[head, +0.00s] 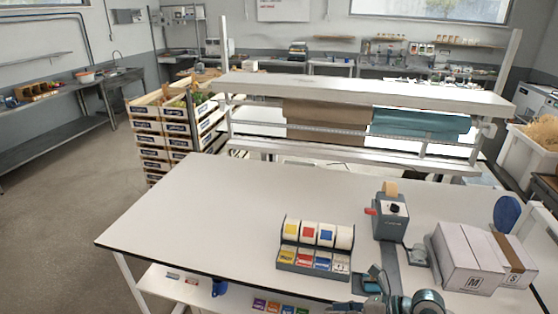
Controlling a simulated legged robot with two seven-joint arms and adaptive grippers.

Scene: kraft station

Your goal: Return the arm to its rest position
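Part of one arm, which appears to be my right, shows at the bottom edge, right of the middle, with grey links and teal rings. Its gripper (346,306) seems to be the dark shape left of these links, low at the table's front edge. It is small and partly cut off, so I cannot tell whether it is open or shut, and I see nothing clearly held. My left arm and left gripper are not in view. The white worktable (190,215) lies in front of me.
Near the arm stand a label rack (313,262), a small blue-black device (370,281), a grey dispenser (390,222) and cardboard boxes (466,262). Stacked crates (165,135) stand behind at left. A raised shelf with paper rolls (325,120) spans the back. The table's left half is clear.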

